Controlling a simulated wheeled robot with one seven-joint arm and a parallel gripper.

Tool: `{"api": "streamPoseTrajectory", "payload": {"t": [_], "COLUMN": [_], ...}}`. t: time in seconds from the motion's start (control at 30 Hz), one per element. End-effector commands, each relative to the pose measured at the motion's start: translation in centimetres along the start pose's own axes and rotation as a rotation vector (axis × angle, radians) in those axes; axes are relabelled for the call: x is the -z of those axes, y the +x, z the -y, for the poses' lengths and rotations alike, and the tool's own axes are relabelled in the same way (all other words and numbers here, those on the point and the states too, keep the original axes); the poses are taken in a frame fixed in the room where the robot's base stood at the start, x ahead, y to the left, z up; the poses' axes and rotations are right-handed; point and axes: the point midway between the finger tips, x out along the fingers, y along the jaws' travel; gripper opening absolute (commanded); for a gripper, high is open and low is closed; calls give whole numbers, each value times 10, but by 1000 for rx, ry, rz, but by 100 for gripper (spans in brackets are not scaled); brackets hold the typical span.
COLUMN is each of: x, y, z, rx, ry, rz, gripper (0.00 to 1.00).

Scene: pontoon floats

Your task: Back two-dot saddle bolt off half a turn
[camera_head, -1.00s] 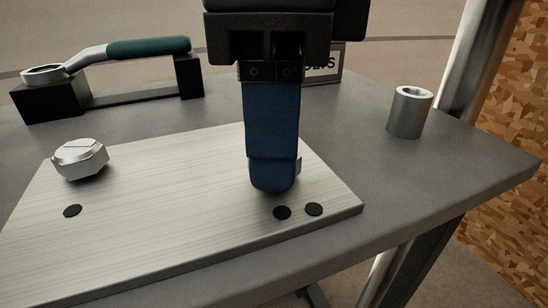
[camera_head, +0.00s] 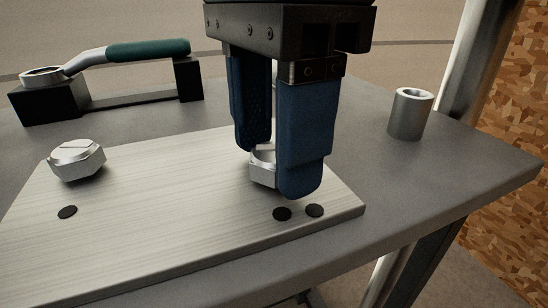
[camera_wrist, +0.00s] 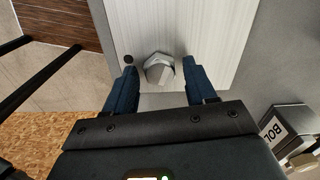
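The two-dot saddle bolt (camera_head: 262,166) is a silver hex head on the right part of a pale metal plate (camera_head: 150,225). Two black dots (camera_head: 298,212) lie on the plate in front of it. My gripper (camera_head: 276,172) points down with its blue fingers on either side of this bolt, one partly hiding it. In the wrist view the bolt head (camera_wrist: 159,70) shows between the spread fingers, with a gap on each side. My gripper is open and holds nothing.
A green-handled wrench (camera_head: 148,49) rests on black blocks at the back left. A grey metal socket (camera_head: 409,114) stands on the grey table (camera_head: 450,165) at the right. A sign (camera_wrist: 276,130) with partly visible lettering stands at the wrist view's lower right.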

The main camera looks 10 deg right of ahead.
Motion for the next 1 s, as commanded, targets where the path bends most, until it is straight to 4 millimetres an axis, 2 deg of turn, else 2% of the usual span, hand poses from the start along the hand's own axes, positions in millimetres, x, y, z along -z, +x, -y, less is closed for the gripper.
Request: {"api": "streamPoseTrajectory", "payload": {"t": [0.27,0.8,1.0], "x": [0,0,0], "y": [-4,-51,-61], "z": [0,0,0], "rx": [0,1,-1], "ry": [2,4,3], "rz": [-1,-2,-1], "gripper": [55,55,55]}}
